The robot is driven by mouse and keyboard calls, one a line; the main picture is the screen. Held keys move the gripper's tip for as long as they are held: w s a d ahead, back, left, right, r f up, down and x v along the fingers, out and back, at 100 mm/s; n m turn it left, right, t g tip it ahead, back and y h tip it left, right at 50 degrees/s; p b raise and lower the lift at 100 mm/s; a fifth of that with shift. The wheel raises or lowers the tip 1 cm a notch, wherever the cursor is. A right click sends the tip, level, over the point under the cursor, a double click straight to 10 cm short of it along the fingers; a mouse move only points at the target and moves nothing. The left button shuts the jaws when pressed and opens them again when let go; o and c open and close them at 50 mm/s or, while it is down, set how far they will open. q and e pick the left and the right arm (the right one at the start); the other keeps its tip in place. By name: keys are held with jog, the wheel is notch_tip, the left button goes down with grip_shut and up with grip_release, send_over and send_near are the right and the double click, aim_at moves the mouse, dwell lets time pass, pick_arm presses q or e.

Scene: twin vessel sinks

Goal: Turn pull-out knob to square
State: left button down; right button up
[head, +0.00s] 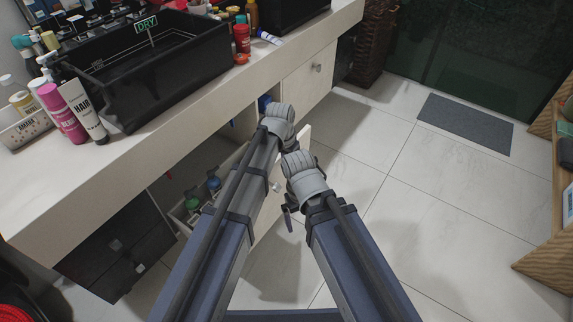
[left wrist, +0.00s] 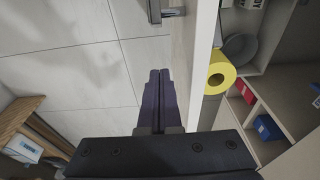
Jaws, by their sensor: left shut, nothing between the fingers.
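The pull-out (head: 186,212) stands partly out from under the counter, with bottles inside. A small metal knob (head: 277,187) is on its pale front, between my two arms. In the left wrist view a metal knob (left wrist: 172,12) sticks out from the pale panel at the top edge; its exact angle is hard to tell. My left gripper (left wrist: 160,74) is shut and empty beside the panel's outer face, apart from the knob. In the head view its fingers are hidden behind my arm. My right gripper (head: 288,219) points down near the pull-out front; its fingers are mostly hidden.
The counter (head: 175,118) carries a black basin (head: 150,75) and several toiletries. A drawer with a knob (head: 317,68) is at the right. The left wrist view shows a yellow roll (left wrist: 221,72) behind the panel.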

pick_arm(q)
jog(key=s+a+f+b, duration=0.2)
jog(key=f, duration=0.1)
jog(key=shift+s+f, duration=0.2)
jog(key=shift+s, duration=0.2)
pick_arm(e)
notch_tip(320, 180, down, 3)
jog(key=shift+f, duration=0.15)
